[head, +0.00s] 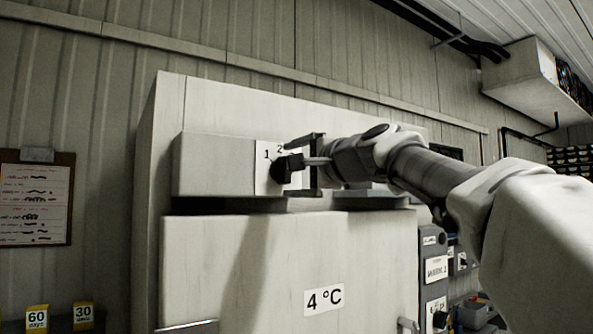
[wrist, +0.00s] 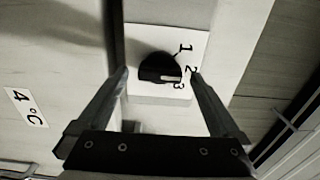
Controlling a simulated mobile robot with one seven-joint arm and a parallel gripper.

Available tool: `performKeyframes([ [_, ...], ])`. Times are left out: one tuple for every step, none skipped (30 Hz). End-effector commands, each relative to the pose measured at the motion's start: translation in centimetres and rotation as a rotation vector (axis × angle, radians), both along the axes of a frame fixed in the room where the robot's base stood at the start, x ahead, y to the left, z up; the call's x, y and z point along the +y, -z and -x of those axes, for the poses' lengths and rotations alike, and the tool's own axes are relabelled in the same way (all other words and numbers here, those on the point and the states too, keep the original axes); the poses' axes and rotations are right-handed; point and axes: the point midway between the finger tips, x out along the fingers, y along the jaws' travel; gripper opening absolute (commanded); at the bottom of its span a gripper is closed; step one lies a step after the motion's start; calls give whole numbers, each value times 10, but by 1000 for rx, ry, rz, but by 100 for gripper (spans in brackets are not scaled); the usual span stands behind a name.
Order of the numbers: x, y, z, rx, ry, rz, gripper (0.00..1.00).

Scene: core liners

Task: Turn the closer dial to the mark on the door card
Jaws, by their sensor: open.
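The black dial (head: 279,172) sits on a white plate (head: 264,180) on the box above the pale door. In the wrist view the dial (wrist: 150,66) has a light pointer bar lying between the numerals 2 and 3, and the plate shows 1, 2 and 3. My gripper (wrist: 160,72) is open, its fingers on either side of the dial, with no clear contact visible. The head view shows my gripper (head: 298,152) in front of the plate, hiding part of it. A door card (head: 324,299) on the door reads 4 °C; it also shows in the wrist view (wrist: 26,107).
A clipboard (head: 36,200) with a written sheet hangs on the left wall. Yellow tags (head: 37,318) reading 60 and 30 are at lower left. A grey panel (head: 433,270) with small labels stands right of the door.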

Motion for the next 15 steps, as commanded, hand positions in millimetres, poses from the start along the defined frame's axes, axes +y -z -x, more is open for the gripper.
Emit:
performKeyframes([
  [-3, 1, 4, -1, 2, 0, 100],
  [-6, 1, 7, -2, 2, 1, 100],
  [-9, 1, 12, -3, 3, 1, 100],
  [-12, 1, 17, -4, 4, 1, 100],
  [-15, 2, 22, -4, 4, 1, 100],
  [-20, 2, 29, -4, 4, 1, 100],
  [-25, 2, 35, -5, 4, 0, 100],
  [-29, 2, 41, -4, 4, 1, 100],
  [-34, 3, 50, -4, 5, 1, 100],
  [-39, 2, 56, -5, 4, 2, 100],
  [-43, 2, 62, -4, 4, 1, 100],
  [-48, 2, 71, -4, 3, 0, 100],
  [-52, 2, 77, -4, 4, -1, 100],
  [-57, 2, 83, -4, 4, 1, 100],
  [-62, 2, 91, -3, 4, 1, 100],
])
